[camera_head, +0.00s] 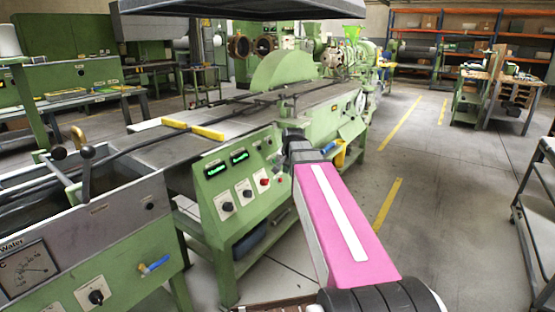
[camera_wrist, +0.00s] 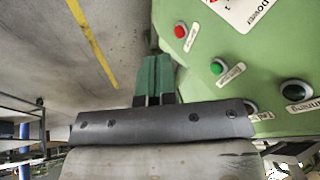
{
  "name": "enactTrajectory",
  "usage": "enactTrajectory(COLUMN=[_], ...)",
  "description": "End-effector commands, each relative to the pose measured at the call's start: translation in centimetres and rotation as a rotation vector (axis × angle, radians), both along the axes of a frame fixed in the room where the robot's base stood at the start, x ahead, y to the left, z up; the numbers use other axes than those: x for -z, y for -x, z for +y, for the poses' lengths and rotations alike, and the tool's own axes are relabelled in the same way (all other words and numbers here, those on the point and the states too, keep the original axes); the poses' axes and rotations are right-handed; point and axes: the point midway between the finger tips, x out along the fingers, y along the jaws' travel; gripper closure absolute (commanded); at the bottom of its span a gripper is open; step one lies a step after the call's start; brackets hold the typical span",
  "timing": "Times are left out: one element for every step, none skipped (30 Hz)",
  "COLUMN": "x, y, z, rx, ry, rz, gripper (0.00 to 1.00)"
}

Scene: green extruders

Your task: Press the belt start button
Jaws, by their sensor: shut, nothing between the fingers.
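A sloped green control panel (camera_head: 241,171) on the machine carries the buttons. In the wrist view, a red button (camera_wrist: 180,31) and a green button (camera_wrist: 217,67) show on the panel, each beside a small white label. The labels are too blurred to read, so I cannot tell by name which is the belt start button. My gripper (camera_wrist: 154,62) is shut and empty, its two green fingers together beside the panel's left edge, left of the green button. The fingers do not cover either button. In the head view my arm hides part of the panel's right side.
Two dark knobs, one at the right (camera_wrist: 297,90), show near my gripper in the wrist view. A yellow bar (camera_head: 207,132) lies on the machine top. A water unit with a gauge (camera_head: 28,268) stands front left. The floor to the right is open, with yellow lines.

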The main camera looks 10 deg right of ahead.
Motion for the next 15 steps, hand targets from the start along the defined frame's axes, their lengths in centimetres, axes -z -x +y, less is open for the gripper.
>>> enactTrajectory(x=[-1.7,-2.5,-3.6,-4.3,-5.0,-6.0,-6.5,-7.1,-7.7,-8.1,-8.5,-8.8,-9.1,-9.2,-9.4], y=[-1.0,-1.4,-1.9,-2.2,-2.5,-2.9,-3.1,-3.3,-3.5,-3.7,-3.8,-3.9,-3.9,-4.0,-4.0], z=[-0.2,-0.3,-0.4,-0.5,-0.6,-0.7,-0.8,-0.9,-1.0,-1.0,-1.0,-1.1,-1.1,-1.1,-1.2], rx=[0.023,0.038,0.056,0.068,0.080,0.095,0.104,0.113,0.124,0.130,0.136,0.142,0.146,0.149,0.152], ry=[-0.011,-0.018,-0.027,-0.034,-0.040,-0.048,-0.054,-0.058,-0.064,-0.069,-0.072,-0.075,-0.078,-0.080,-0.081], rz=[-0.023,-0.033,-0.047,-0.057,-0.067,-0.079,-0.086,-0.092,-0.101,-0.106,-0.110,-0.115,-0.118,-0.120,-0.122], gripper=[1.00,1.00,1.00,1.00,1.00,1.00,1.00,1.00,1.00,1.00,1.00,1.00,1.00,1.00,1.00])
